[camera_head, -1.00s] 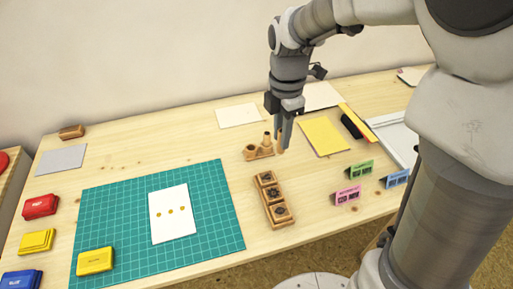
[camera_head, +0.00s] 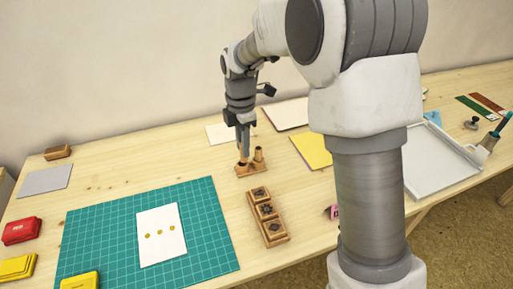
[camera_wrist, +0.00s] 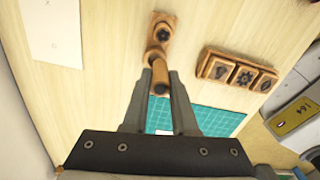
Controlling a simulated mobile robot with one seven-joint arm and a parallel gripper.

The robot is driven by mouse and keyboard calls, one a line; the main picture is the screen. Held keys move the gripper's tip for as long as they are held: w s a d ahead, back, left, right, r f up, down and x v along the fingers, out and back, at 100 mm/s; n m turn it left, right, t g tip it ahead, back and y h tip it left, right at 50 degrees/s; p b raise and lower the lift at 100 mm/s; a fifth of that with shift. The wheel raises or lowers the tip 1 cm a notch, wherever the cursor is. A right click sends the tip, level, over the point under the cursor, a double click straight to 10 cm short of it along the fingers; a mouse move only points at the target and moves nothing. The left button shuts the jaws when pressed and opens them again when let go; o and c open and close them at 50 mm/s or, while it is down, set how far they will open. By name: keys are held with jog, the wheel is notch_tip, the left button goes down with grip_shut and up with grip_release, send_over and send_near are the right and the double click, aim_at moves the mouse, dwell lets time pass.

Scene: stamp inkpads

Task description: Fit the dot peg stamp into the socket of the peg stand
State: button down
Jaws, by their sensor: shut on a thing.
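My gripper (camera_head: 243,150) is shut on the wooden dot peg stamp (camera_wrist: 160,80) and points down over the left part of the peg stand. The stamp shows between the fingertips in the wrist view. The small wooden peg stand (camera_head: 250,170) lies between the green mat and the back papers. It also shows in the wrist view (camera_wrist: 153,26), just beyond the fingertips. Another upright wooden peg (camera_head: 258,155) stands on its right part. The fingers hide part of the stand, and I cannot tell whether the stamp's lower end is inside the socket or just above it.
A wooden tray with several square stamps (camera_head: 267,217) lies just in front of the stand. The green cutting mat (camera_head: 100,225) with a white card (camera_head: 160,250) is at left. A yellow sheet (camera_head: 312,150) lies to the right. Bare table surrounds the stand.

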aim_at(241, 155)
jog(key=f, duration=0.2)
jog(key=shift+w+a+f, duration=0.3)
jog(key=shift+w+f, duration=0.05)
jog(key=shift+f, duration=0.05)
jog(key=shift+f+b, duration=0.35)
jog(key=shift+f, duration=0.3)
jog(key=shift+f, duration=0.3)
jog(key=c, duration=0.7)
grip_release()
jog(key=shift+b, duration=0.3)
notch_tip(241, 155, up, 18)
jog(key=p, duration=0.5)
jog(key=shift+w+d+f+p, duration=0.15)
jog(key=shift+d+p, duration=0.15)
jog(key=shift+p, duration=0.1)
